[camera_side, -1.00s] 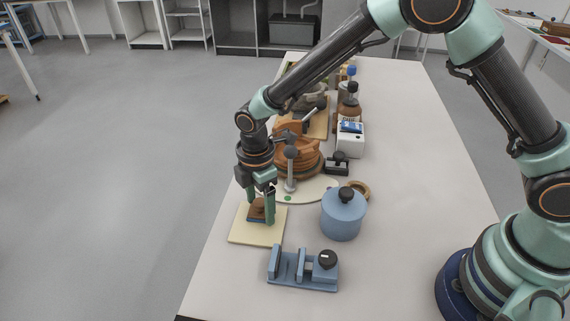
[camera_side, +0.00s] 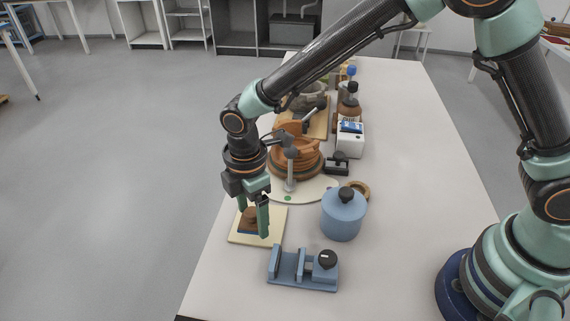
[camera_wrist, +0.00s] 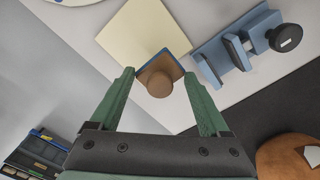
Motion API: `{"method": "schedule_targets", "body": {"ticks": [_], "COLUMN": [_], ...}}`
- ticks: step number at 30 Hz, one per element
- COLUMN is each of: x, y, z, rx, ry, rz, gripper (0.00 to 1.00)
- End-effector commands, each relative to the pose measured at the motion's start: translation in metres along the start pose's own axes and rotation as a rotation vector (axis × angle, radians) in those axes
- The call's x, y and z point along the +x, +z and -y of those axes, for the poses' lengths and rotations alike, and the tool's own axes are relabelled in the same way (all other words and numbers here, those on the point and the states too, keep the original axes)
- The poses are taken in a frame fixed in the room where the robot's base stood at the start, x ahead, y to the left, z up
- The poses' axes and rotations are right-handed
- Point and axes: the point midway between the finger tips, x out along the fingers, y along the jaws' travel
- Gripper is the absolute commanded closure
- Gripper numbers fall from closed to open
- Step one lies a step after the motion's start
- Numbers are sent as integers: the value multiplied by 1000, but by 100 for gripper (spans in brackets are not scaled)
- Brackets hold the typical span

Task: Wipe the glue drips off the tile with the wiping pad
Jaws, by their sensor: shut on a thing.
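The wiping pad (camera_side: 249,221) has a brown wooden top with a round knob and a blue underside. My gripper (camera_side: 253,220) is shut on the pad, one green finger on each side. In the wrist view the pad (camera_wrist: 160,82) sits between the fingertips (camera_wrist: 158,76), over one corner of the tile (camera_wrist: 146,36). The cream square tile (camera_side: 276,217) lies flat near the table's left edge. The pad is at the tile; I cannot tell whether it touches it. No glue drips can be made out on the bare part, and the pad and fingers hide some of it.
A blue clamp fixture (camera_side: 303,270) with a black knob stands close to the tile, toward the front. A blue lidded pot (camera_side: 343,215) is to the right. Behind are a round pale board (camera_side: 318,187) and a reddish-brown vessel (camera_side: 295,160).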

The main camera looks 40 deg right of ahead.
Motion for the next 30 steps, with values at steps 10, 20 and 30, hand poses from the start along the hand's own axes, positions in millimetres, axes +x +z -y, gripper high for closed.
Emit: {"method": "schedule_targets", "body": {"ticks": [10,20,30], "x": [-32,-42,-42], "y": [0,0,0], "z": [-1,0,0], "rx": [0,0,0], "ry": [2,0,0], "rz": [-1,0,0], "gripper": [72,72,72]}}
